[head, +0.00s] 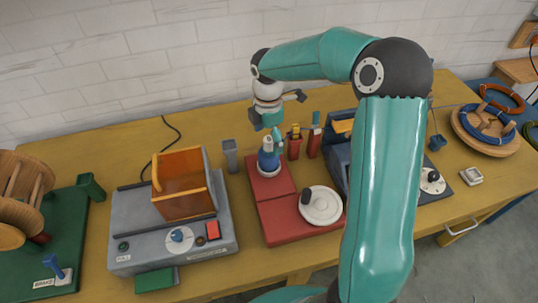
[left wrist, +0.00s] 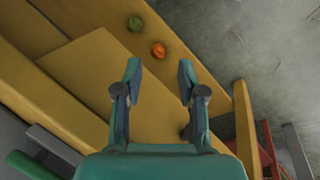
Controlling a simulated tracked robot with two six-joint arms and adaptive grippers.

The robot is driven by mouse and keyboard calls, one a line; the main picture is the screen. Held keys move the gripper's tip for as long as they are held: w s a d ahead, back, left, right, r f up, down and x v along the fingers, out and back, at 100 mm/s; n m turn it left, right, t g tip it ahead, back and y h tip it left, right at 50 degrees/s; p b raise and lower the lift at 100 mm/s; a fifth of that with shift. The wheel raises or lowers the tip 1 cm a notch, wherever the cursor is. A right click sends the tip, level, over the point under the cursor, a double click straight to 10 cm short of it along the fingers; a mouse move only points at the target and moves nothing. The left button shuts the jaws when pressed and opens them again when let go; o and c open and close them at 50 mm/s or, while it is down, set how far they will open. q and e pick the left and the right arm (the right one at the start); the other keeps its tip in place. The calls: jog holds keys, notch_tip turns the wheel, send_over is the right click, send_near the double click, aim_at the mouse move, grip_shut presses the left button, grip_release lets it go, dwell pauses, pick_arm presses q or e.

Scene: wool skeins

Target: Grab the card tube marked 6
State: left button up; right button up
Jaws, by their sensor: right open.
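I cannot make out a card tube marked 6; no such number is readable in either view. My right gripper (head: 278,110) is open at the back middle of the table in the head view. It is above and just behind a blue cone-shaped piece (head: 268,163) on a red machine (head: 283,222). Part of the right gripper is hard to make out at this angle. My left gripper (left wrist: 160,82) is open in the left wrist view, with nothing between its fingers. The left gripper does not show in the head view.
A grey machine (head: 130,222) with an orange wooden holder (head: 183,185) stands left of the red one. Red holders (head: 314,142) with tools stand behind. My right arm hides part of a blue machine (head: 334,148).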

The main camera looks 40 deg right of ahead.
aim_at(269, 152)
jog(key=shift+s+f+p, duration=0.1)
jog(key=shift+f+p, duration=0.5)
jog(key=shift+f, duration=2.35)
jog(key=c, duration=1.1)
jog(key=shift+d+r, duration=0.1)
